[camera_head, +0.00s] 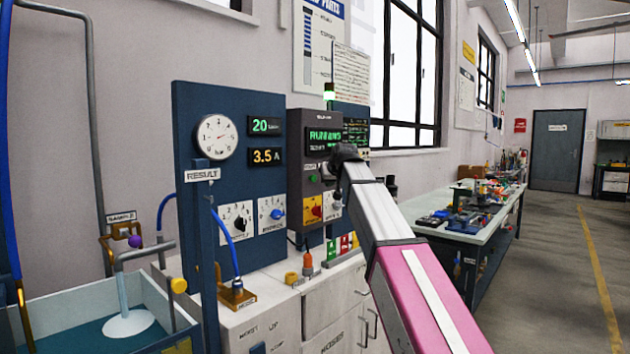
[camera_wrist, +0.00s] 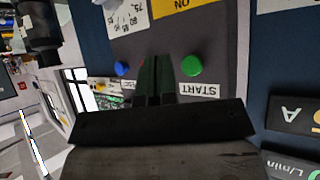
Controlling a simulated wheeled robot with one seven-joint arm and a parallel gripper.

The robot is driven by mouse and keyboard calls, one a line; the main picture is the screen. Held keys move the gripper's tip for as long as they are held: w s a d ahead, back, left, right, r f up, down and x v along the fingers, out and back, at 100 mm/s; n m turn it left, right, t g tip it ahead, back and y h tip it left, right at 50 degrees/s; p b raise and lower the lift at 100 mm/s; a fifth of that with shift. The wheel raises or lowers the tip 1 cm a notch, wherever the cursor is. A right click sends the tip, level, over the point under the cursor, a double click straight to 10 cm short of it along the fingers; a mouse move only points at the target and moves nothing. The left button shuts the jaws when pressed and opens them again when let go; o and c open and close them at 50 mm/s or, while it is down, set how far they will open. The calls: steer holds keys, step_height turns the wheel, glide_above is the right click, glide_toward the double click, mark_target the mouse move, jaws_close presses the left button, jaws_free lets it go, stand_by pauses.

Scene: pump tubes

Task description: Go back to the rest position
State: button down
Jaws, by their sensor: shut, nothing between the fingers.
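My gripper (camera_wrist: 155,80) shows in the wrist view as two dark fingers side by side, shut with nothing between them. They point at a grey control box (camera_head: 301,170), between a round green START button (camera_wrist: 191,65) and a blue button (camera_wrist: 121,69). Whether the fingertips touch the panel I cannot tell. In the head view my pink and white arm reaches up to the box, and its dark wrist hides part of the box's right side. The box screen (camera_head: 325,134) shows green text that seems to read RUNNING. A green lamp (camera_head: 329,91) is lit above it.
A blue panel (camera_head: 186,110) carries a dial gauge (camera_head: 216,137) and displays reading 20 and 3.5 A. A basin (camera_head: 60,300) with a clear water column (camera_head: 122,292) stands at left. A cluttered workbench (camera_head: 484,232) stands at right; open floor (camera_head: 560,270) lies beyond it.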

stand_by(0.4)
steer(key=s+d+f+m+g+h, duration=0.1)
steer(key=s+d+f+g, duration=0.2)
steer(key=f, duration=0.9)
steer(key=s+d+f+h, duration=0.1)
steer(key=s+d+f, duration=0.3)
steer(key=f, duration=0.8)
steer(key=s+d+f+m+g, duration=0.1)
steer(key=s+d+f+g, duration=0.3)
steer(key=f, duration=0.7)
steer(key=s+d+f+m+g+h, duration=0.1)
steer(key=s+d+f, duration=0.4)
steer(key=s+f, duration=0.5)
steer(key=s+d+f+m+g, duration=0.1)
steer(key=s+d+f, duration=0.4)
steer(key=s+f, duration=0.6)
step_height(320, 180, down, 3)
steer(key=shift+d+f+g+h, duration=0.1)
steer(key=shift+d+g+h, duration=0.3)
steer(key=shift+g, duration=0.1)
